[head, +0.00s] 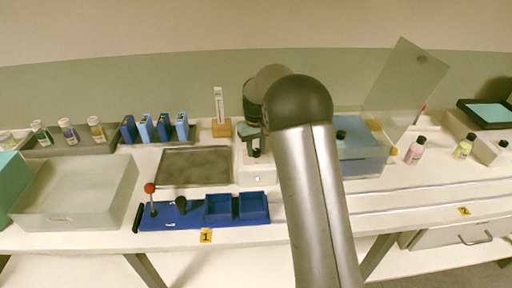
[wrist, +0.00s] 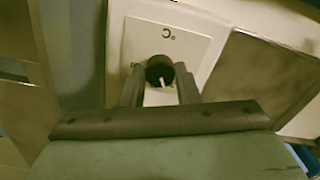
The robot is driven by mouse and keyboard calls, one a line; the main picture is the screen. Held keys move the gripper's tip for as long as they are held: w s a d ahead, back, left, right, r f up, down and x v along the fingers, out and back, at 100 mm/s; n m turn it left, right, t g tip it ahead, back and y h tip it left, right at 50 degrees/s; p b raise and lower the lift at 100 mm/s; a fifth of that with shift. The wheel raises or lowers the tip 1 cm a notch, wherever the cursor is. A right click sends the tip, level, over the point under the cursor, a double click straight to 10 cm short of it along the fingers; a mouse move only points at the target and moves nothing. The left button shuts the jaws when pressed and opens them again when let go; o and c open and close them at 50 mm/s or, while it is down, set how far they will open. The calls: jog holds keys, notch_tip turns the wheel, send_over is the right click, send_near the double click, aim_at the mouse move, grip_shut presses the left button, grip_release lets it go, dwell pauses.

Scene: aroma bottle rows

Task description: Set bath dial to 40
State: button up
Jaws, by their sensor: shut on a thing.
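The bath dial (wrist: 158,70) is a round black knob with a white pointer mark, on a white panel (wrist: 195,45) marked with a °C sign that shows upside down in the wrist view. No scale numbers can be read. My gripper (wrist: 160,80) has one finger on each side of the knob and is shut on it.
A dark tray (head: 193,166) lies left of the control box. A blue rack (head: 190,212) with a red-topped lever (head: 150,188) is at the front. A pink bottle (head: 415,151) and a yellow bottle (head: 463,146) stand right. The right front bench is clear.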

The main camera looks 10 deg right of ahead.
aim_at(256, 151)
jog(key=m, duration=0.5)
jog(key=shift+m, duration=0.4)
dwell(0.4)
jog(key=o, duration=1)
jog(key=shift+c, duration=0.2)
jog(key=shift+r, duration=0.1)
notch_tip(256, 151, up, 17)
jog(key=shift+r, duration=0.15)
jog(key=s+f+n, duration=0.2)
jog(key=s+f, duration=0.3)
jog(key=s, duration=1.3)
jog(key=s+a+f+n, duration=0.1)
jog(key=s+f, duration=0.5)
jog(key=s, duration=1.3)
jog(key=shift+s+f+n, duration=0.15)
jog(key=shift+f+n, duration=0.1)
jog(key=shift+n, duration=0.25)
